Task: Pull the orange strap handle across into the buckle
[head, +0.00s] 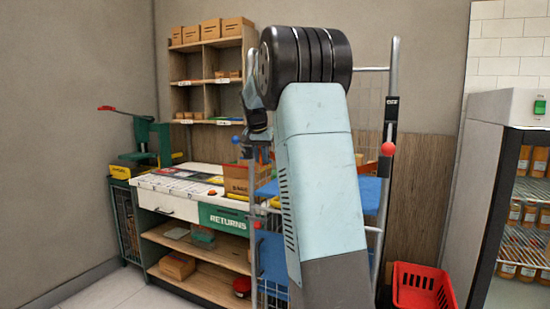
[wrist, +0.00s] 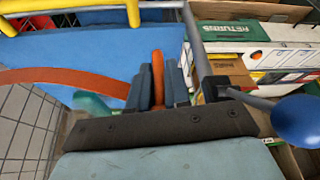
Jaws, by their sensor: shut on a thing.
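An orange strap (wrist: 70,78) curves in from the left edge of the wrist view over a blue panel. Its upright orange handle (wrist: 157,62) stands between the dark fingers of my gripper (wrist: 159,88), which is shut on it. A black fitting (wrist: 218,88) sits on a post just right of the gripper in the wrist view. I cannot tell whether it is the buckle.
A blue ball knob (wrist: 300,120) sticks out right of the gripper, close by. A red ball knob (head: 388,149) is on the trolley's right post. The returns counter (head: 180,180) stands behind left; a red basket (head: 425,290) and a fridge (head: 490,190) are at right.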

